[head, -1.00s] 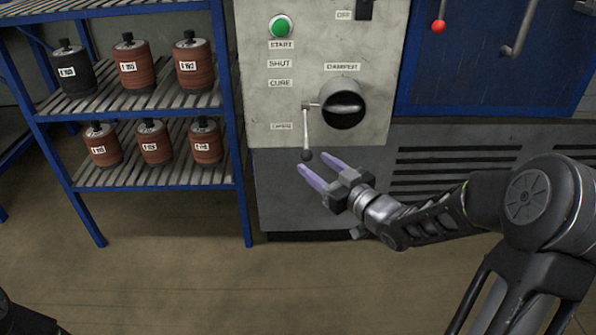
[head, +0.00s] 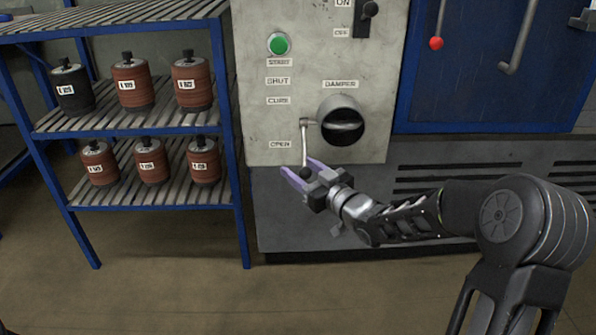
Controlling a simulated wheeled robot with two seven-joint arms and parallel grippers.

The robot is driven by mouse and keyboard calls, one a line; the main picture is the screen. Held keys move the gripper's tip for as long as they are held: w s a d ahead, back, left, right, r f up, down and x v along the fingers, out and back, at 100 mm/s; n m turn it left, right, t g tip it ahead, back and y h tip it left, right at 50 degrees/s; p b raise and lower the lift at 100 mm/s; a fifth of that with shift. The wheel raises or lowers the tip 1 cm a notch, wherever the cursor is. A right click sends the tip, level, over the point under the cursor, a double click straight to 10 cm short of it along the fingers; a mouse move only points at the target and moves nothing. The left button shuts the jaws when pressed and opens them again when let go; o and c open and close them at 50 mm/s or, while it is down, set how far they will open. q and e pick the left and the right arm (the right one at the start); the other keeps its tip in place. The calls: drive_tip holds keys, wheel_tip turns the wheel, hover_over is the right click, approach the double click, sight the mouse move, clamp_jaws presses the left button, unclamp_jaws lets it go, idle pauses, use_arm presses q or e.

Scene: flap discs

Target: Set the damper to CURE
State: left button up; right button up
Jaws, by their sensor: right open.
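The damper (head: 341,121) is a round dark duct with a tilted plate inside, on the light grey panel. Its lever (head: 304,144) hangs down from a pivot left of the duct and ends in a dark knob (head: 305,173). The lever points down beside the OPEN label (head: 281,144); the CURE label (head: 278,100) and SHUT label (head: 278,81) are above it. My right gripper (head: 299,171) is open, with its purple fingers on either side of the knob. I cannot tell whether they touch it. My left gripper is not in view.
A green START button (head: 278,43) and an ON/OFF switch (head: 367,17) are higher on the panel. A blue door (head: 480,90) with a red-knobbed lever (head: 436,43) is at right. A blue rack (head: 240,150) with several disc stacks stands at left.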

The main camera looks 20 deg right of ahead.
drive_tip(key=shift+w+a, duration=0.15)
drive_tip(key=shift+w, duration=0.3)
drive_tip(key=shift+c, duration=0.3)
clamp_jaws()
idle(0.9)
